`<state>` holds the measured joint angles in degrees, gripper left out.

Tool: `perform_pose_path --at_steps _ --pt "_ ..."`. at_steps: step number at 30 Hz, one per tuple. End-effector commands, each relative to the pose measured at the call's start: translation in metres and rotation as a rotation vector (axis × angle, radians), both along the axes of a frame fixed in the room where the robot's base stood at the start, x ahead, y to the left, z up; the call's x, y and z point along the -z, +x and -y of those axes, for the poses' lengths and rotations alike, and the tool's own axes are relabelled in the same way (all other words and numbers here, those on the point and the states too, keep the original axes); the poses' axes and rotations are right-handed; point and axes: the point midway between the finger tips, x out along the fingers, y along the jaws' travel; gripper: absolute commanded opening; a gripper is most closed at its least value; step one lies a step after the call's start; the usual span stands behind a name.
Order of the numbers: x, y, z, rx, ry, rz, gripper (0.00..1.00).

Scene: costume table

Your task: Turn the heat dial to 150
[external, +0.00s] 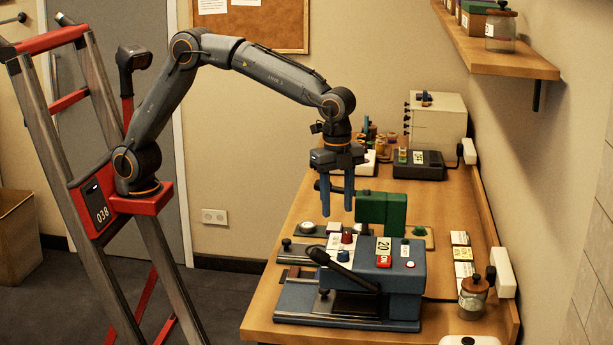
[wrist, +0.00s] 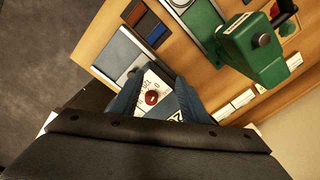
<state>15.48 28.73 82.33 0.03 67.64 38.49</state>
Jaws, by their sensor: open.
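The heat dial is a small red knob (external: 347,237) on a white plate on top of the blue press (external: 410,275). In the wrist view the red knob (wrist: 152,97) sits on its white plate (wrist: 150,78), between my two blue fingers. My gripper (external: 337,211) points down with its fingers apart and empty, a little above the knob in the external view. Marks on the plate are too small to read, and my fingers hide part of it.
The press's black handle (external: 342,268) reaches out at the front left. A green machine (external: 382,208) stands just behind, close to my fingers. A jar (external: 473,298) and white power strip (external: 502,272) are at the right.

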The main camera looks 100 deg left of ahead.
Motion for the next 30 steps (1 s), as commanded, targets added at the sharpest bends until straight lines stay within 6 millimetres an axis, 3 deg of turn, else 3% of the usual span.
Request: perform_pose_path --at_steps 1,6,11,14,24,30 --pt "-0.008 0.011 0.016 0.056 0.002 -0.002 0.41" --pt "-0.028 0.028 0.048 0.191 0.007 -0.017 0.41" --pt "-0.033 0.031 0.058 0.236 0.008 -0.023 0.41" --pt "-0.026 0.031 0.058 0.239 0.009 -0.025 0.41" --pt "0.023 0.03 0.057 0.237 0.009 -0.025 0.41" --pt "0.04 0.031 0.057 0.236 0.008 -0.023 0.41"
